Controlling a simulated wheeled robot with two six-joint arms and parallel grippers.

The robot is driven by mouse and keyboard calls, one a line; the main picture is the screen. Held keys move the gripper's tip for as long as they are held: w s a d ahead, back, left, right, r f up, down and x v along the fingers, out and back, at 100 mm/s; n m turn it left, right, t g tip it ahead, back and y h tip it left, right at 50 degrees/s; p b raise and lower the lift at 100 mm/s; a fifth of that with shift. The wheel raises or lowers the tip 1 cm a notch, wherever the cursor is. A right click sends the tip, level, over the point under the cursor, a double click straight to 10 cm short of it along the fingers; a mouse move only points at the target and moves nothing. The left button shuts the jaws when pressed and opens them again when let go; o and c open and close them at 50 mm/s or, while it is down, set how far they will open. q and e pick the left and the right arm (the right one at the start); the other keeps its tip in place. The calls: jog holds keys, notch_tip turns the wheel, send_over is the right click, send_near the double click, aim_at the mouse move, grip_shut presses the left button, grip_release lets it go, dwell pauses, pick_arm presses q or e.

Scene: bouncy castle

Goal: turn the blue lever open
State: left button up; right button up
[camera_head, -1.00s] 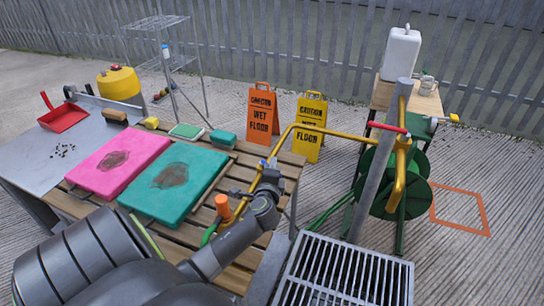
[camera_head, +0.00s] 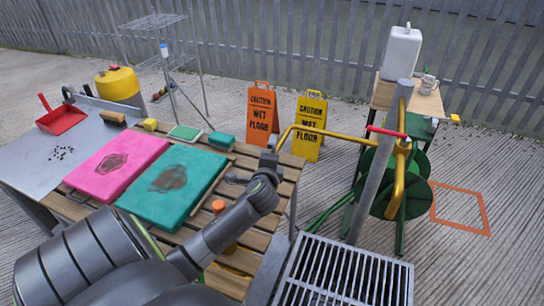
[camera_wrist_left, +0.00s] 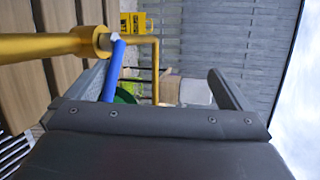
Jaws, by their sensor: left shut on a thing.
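The blue lever (camera_wrist_left: 112,72) shows in the left wrist view, fixed at the end collar of a yellow pipe (camera_wrist_left: 50,46). It lies along the inner side of the left-hand finger. My left gripper (camera_wrist_left: 162,78) is shut on the blue lever, though the right-hand finger looks well apart from it in this view. In the head view my left gripper (camera_head: 268,160) is at the near bend of the yellow pipe (camera_head: 330,134), over the right end of the slatted table. There the lever is mostly hidden by the gripper. My right gripper is not in view.
The pipe runs right to a grey post (camera_head: 381,170) with a red handle (camera_head: 387,131) beside a green hose reel (camera_head: 378,185). Pink (camera_head: 115,160) and teal (camera_head: 172,183) pads lie on the slatted table. Orange (camera_head: 262,112) and yellow (camera_head: 310,125) signs stand behind. A metal grate (camera_head: 345,275) lies at front.

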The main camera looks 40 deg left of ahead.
pick_arm(q)
jog(key=shift+t, duration=0.6)
jog(key=r, duration=0.2)
jog(key=w+r, duration=0.1)
jog(key=r, duration=0.2)
jog(key=shift+d, duration=0.2)
jog(key=s+f, duration=0.1)
jog(key=f+g, duration=0.1)
jog(key=f, duration=0.1)
jog(key=shift+s+f, duration=0.1)
jog(key=shift+s, duration=0.3)
jog(key=shift+s+d+p, duration=0.15)
jog(key=shift+s+p, duration=0.25)
jog(key=shift+s, duration=0.2)
jog(key=shift+c, duration=0.5)
jog(key=shift+s+d, duration=0.25)
jog(key=shift+d, duration=0.05)
jog(key=c, duration=0.9)
jog(key=shift+p+v, duration=0.35)
jog(key=shift+v, duration=0.65)
jog(key=shift+c, duration=0.4)
jog(key=s+a+f+p+v, duration=0.1)
jog(key=p+v, duration=0.3)
jog(key=v, duration=1.2)
jog(key=shift+s+f, duration=0.25)
jog(key=shift+f, duration=0.2)
jog(key=shift+d, duration=0.1)
